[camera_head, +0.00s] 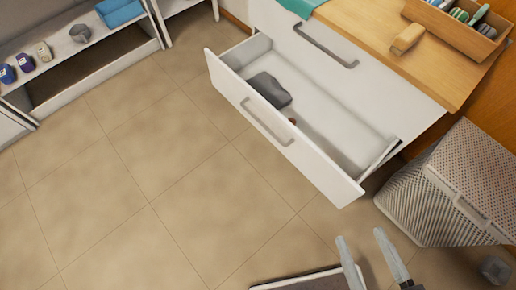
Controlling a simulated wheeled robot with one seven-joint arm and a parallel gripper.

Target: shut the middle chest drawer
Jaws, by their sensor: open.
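The open chest drawer (277,134) is pulled well out of the white chest and has a grey bar handle (268,122) on its front. A dark grey item (270,90) and a small brown item lie inside it. A closed drawer front with a grey handle (326,46) is above it. My gripper (365,240) is at the bottom right, over the floor, apart from the drawer and nearer to me. Its two fingers are spread and nothing is between them. The lower part of the chest is hidden by the open drawer.
A woven hamper (450,190) stands right of the drawer. The wooden chest top (385,40) bears a tan block, a teal cloth and a wooden box of bottles. A white shelf unit (85,60) is at upper left. The tiled floor left of the drawer is clear.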

